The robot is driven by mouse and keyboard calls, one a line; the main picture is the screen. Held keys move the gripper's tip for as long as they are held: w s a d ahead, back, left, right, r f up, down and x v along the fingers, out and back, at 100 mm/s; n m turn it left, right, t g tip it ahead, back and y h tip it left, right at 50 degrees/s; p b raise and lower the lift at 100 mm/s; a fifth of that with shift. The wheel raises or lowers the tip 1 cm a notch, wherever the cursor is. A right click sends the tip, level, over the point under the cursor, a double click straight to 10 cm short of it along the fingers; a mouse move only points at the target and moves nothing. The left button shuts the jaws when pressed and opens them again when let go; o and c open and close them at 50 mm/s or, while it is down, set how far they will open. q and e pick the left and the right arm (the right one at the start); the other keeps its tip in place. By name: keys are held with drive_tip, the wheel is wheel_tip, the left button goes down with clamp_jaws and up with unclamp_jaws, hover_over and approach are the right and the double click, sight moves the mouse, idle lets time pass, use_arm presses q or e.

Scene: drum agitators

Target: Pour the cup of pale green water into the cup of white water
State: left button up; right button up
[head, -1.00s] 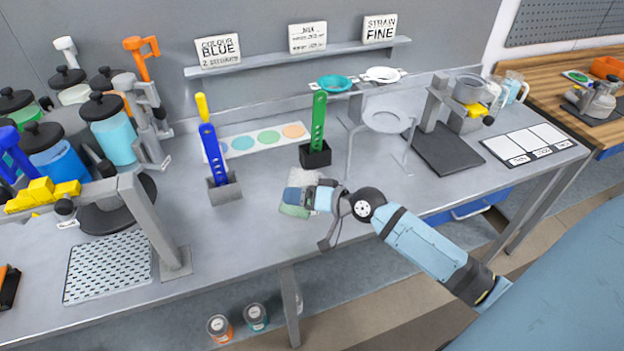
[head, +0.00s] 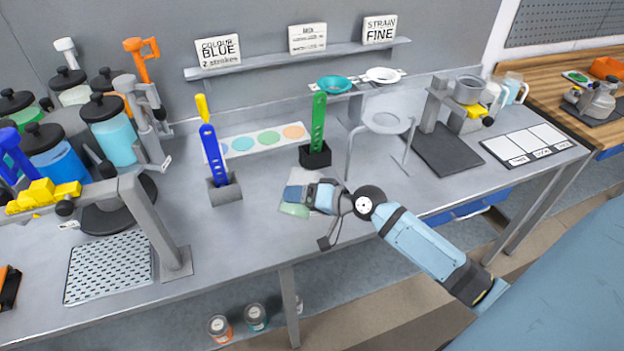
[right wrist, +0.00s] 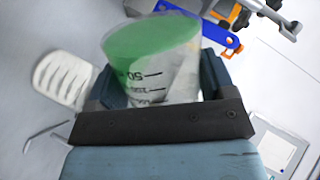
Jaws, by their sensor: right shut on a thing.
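My right gripper (head: 303,197) is shut on a clear graduated cup of pale green water (right wrist: 155,55) above the middle of the bench. In the head view the cup (head: 293,209) shows just beyond the jaws, partly hidden by them and looking tilted. In the right wrist view the cup sits between both fingers, with green liquid near its rim and black volume marks on its side. I cannot make out a cup of white water in either view. My left gripper is not in view.
A blue perforated tool in a grey holder (head: 225,192) stands left of the gripper. A green one in a black holder (head: 315,156) stands behind it. Lidded jars (head: 109,130) crowd the left.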

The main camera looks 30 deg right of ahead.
sight(305, 183)
drive_tip(key=shift+r+m+p, duration=0.35)
drive_tip(key=shift+r+m, duration=0.1)
drive_tip(key=shift+m, duration=0.05)
drive_tip(key=shift+f+m+g+y, duration=0.25)
drive_tip(key=shift+m+g+y, duration=0.15)
drive_tip(key=shift+m+y, duration=0.15)
idle(0.8)
drive_tip(key=shift+w+d+r+m+y+p, duration=0.25)
drive_tip(key=shift+w+d+r+m+p, duration=0.15)
drive_tip(key=shift+d+r+m, duration=0.2)
idle(0.7)
drive_tip(key=shift+w+d+r+m+g+y+p, duration=0.2)
drive_tip(key=shift+r+m+p, duration=0.15)
drive_tip(key=shift+m+p, duration=0.15)
drive_tip(key=shift+w+d+r+m+g+y+p, duration=0.1)
drive_tip(key=shift+d+r+m+g+y+p, duration=0.1)
drive_tip(key=shift+r+m+p, duration=0.2)
idle(1.5)
drive_tip(key=shift+a+f, duration=0.1)
